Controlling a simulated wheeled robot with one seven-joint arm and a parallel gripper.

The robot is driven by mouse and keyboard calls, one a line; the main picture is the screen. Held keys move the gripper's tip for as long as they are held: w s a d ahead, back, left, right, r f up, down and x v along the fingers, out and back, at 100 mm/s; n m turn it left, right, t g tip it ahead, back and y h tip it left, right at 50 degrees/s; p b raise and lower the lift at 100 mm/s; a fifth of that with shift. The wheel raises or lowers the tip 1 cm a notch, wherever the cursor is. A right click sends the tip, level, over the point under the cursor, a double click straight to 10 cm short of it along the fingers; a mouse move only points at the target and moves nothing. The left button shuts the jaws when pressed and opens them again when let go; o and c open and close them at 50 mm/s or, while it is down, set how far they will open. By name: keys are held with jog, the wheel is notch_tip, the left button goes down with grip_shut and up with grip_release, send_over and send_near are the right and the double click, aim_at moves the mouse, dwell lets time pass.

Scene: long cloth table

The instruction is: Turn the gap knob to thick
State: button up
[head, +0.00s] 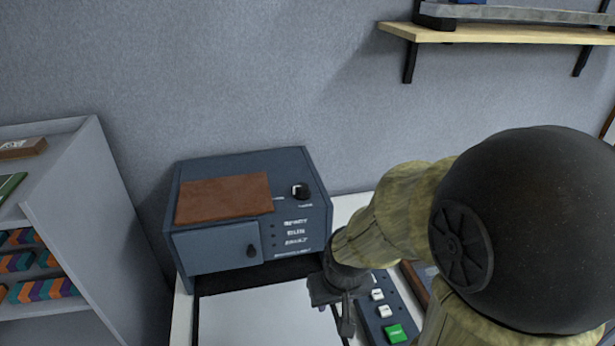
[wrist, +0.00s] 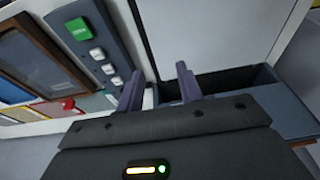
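A dark blue-grey machine (head: 185,250) stands against the wall in the head view. A black round knob (head: 300,190) with a light mark sits on its top right, with small labels on both sides that I cannot read clearly; it appears to be the gap knob. A second dark knob (head: 251,251) is on the front door panel. My gripper (head: 345,322) is below and right of the machine, apart from both knobs. In the wrist view my gripper (wrist: 160,84) has its two fingers spread, with nothing between them. Neither knob shows there.
A control strip with a green button (head: 395,333) and white buttons lies beside my gripper; the green button also shows in the wrist view (wrist: 78,29). A brown panel (head: 225,199) lies on the machine's top. Shelves (head: 75,175) stand at left; a wall shelf (head: 500,34) hangs upper right.

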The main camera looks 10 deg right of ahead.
jog(key=shift+o, duration=0.4)
jog(key=shift+s+a, duration=0.15)
jog(key=shift+s, duration=0.05)
jog(key=o, duration=0.3)
jog(key=shift+r, duration=0.1)
notch_tip(320, 180, up, 25)
jog(key=n+g+p, duration=0.3)
jog(key=n+p, duration=0.6)
send_over(302, 186)
jog(key=shift+w+r, duration=0.1)
jog(key=shift+r, duration=0.2)
jog(key=shift+f, duration=0.1)
notch_tip(302, 186, down, 17)
jog(key=shift+f+p, duration=0.1)
jog(key=shift+p, duration=0.5)
